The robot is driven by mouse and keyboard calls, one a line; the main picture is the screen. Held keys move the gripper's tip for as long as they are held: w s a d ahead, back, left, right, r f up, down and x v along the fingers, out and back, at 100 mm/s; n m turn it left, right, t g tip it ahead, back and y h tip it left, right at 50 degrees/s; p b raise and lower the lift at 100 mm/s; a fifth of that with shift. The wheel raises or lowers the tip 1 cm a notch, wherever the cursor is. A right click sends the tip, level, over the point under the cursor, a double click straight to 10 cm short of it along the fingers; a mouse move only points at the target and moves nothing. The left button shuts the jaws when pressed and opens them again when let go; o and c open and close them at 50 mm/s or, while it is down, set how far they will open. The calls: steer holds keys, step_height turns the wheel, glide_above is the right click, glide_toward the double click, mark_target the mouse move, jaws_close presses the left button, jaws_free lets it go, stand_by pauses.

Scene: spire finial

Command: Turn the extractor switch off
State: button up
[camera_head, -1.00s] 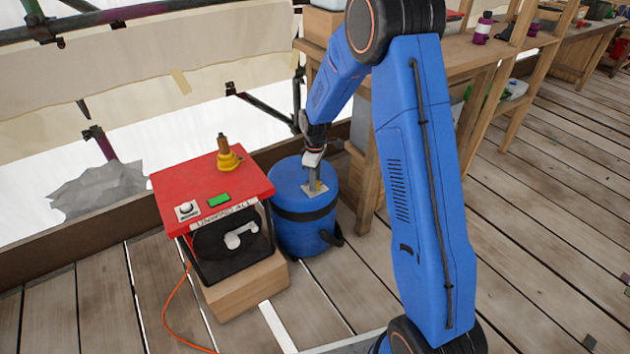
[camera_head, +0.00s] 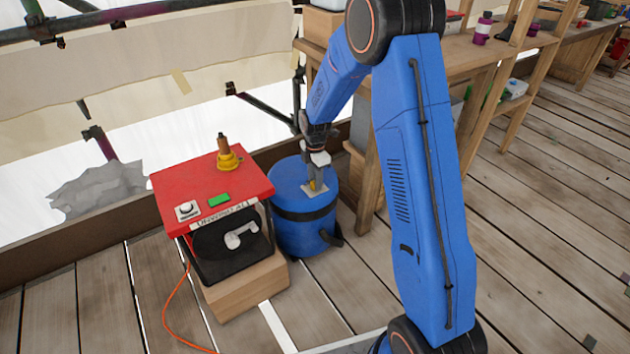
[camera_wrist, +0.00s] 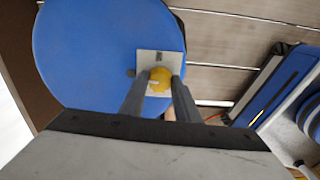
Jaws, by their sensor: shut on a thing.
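The extractor is a blue drum (camera_head: 300,225) standing on the planks right of the red-topped box. Its flat lid (camera_wrist: 80,50) carries a pale switch plate (camera_wrist: 146,58) with a round yellow switch knob (camera_wrist: 160,82). A small dark mark or tab shows at the plate's left edge. My gripper (camera_wrist: 161,84) points down at the lid, one finger on each side of the knob, and is shut on it. In the head view my gripper (camera_head: 317,178) covers part of the plate, and a bit of yellow shows at its left.
A red-topped box (camera_head: 210,185) with a yellow-based lamp, a green panel and a white button sits close left of the drum. A wooden bench (camera_head: 435,60) stands close right. An orange cable (camera_head: 167,320) lies on the planks.

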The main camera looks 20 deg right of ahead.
steer(key=shift+n, duration=0.5)
steer(key=o, duration=1)
steer(key=shift+o, duration=0.2)
steer(key=shift+r, duration=0.1)
step_height(320, 180, up, 17)
steer(key=shift+r, duration=0.15)
